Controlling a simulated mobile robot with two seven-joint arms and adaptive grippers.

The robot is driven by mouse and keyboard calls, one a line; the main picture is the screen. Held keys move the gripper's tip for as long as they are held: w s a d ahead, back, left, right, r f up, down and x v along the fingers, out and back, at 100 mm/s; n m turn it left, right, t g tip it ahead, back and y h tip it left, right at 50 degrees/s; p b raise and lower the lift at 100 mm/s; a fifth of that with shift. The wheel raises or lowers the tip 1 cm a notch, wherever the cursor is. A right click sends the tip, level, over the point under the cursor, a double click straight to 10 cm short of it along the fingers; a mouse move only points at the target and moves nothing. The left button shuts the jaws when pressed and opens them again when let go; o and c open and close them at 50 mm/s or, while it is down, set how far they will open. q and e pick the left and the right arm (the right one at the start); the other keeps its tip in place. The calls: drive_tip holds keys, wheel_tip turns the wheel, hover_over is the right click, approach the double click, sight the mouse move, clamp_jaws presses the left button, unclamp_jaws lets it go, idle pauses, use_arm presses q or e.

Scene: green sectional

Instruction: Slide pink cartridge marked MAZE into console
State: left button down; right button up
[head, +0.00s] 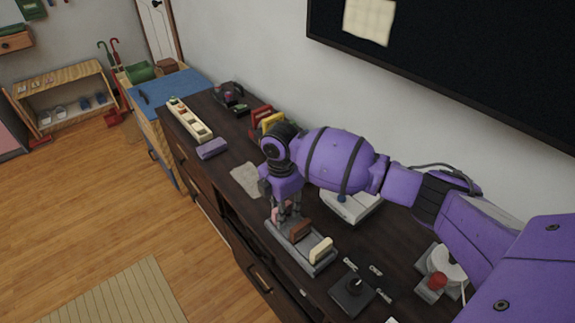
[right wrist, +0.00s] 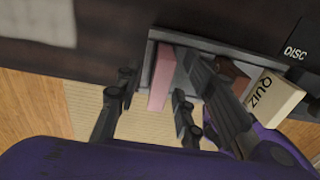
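The pink cartridge (head: 277,213) stands in the left slot of a grey rack (head: 318,267), beside a brown cartridge (head: 301,230) and a cream one (head: 321,249). My right gripper (head: 285,212) points down over the rack's left end. In the right wrist view its fingers (right wrist: 153,98) are apart, with the pink cartridge (right wrist: 162,80) between them and a visible gap on the left. The cream cartridge (right wrist: 273,98) reads QUIZ; no marking shows on the pink one. A pale console-like device (head: 352,207) is behind my arm, partly hidden. My left gripper is out of view.
A purple box (head: 212,149), a beige cloth (head: 246,180) and a long cream strip (head: 189,119) lie to the left. Red and yellow items (head: 270,121) stand near the wall.

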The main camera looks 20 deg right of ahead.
drive_tip(key=shift+c, duration=0.5)
clamp_jaws()
